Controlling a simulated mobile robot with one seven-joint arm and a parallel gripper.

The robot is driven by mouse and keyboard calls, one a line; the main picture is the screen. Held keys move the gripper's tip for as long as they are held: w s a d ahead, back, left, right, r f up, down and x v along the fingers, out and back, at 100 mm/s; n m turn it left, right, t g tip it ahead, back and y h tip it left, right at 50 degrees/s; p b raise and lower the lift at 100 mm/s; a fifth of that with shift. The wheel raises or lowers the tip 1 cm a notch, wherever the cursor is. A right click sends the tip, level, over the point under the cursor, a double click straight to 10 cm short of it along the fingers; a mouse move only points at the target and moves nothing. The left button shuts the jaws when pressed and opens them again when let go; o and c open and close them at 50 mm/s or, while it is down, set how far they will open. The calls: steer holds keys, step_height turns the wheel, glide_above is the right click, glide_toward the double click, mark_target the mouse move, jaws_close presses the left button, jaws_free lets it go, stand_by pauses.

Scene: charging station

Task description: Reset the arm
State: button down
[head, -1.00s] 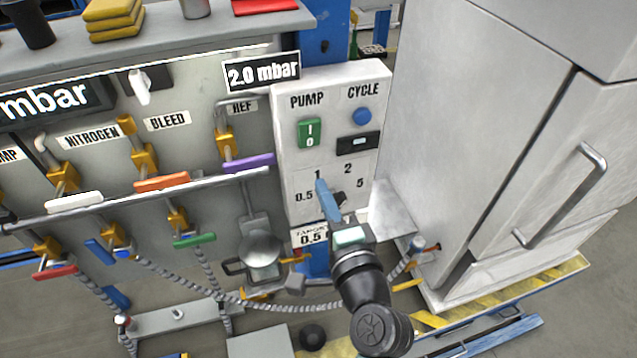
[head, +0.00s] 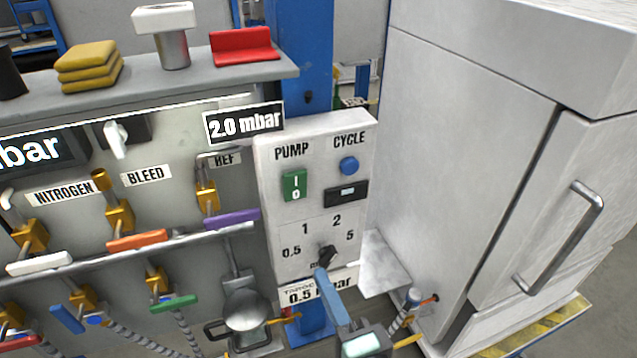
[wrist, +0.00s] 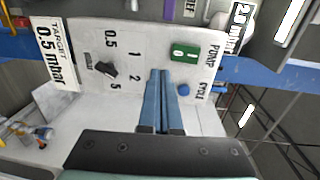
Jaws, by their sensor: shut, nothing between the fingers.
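My gripper (head: 321,272) is shut and empty. In the head view its blue fingers show low in the picture, with the tips just below and in front of the black dial knob (head: 327,256) on the white control panel (head: 270,160). In the wrist view the two blue fingers (wrist: 159,75) lie together, pointing at the panel, and the black knob (wrist: 104,69) is left of them, apart from the tips. The knob is surrounded by the marks 0.5, 1, 2 and 5. The panel also carries a green PUMP switch (head: 294,186) and a blue CYCLE button (head: 349,166).
A large grey cabinet (head: 465,130) with a bar handle (head: 565,235) stands on the right. Valves with coloured handles, such as a purple one (head: 231,218), line the rack on the left. A display reads 2.0 mbar (head: 244,122); a label below the dial reads 0.5 mbar (head: 301,293).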

steer(key=shift+w+r, duration=0.1)
steer(key=w+a+r+n+t+h, duration=0.1)
steer(key=r+n+t, duration=0.15)
steer(key=r, duration=0.55)
steer(key=w+r+n+t+b, duration=0.1)
steer(key=r+n, duration=0.3)
steer(key=r, duration=0.4)
steer(key=w+a+r+n+t+h, duration=0.1)
steer(key=w+r+n+t, duration=0.15)
steer(key=r, duration=0.55)
steer(key=s+r+n+t+h, duration=0.1)
steer(key=s+r+n+t, duration=0.1)
steer(key=s+r, duration=0.3)
steer(key=s+r+n+t+h, duration=0.2)
steer(key=s+r, duration=0.3)
steer(key=r, duration=0.8)
steer(key=shift+s+r+n+t+b, duration=0.2)
steer(key=shift+r+n+t+b, duration=0.15)
steer(key=shift+n+t, duration=0.25)
steer(key=shift+a, duration=0.1)
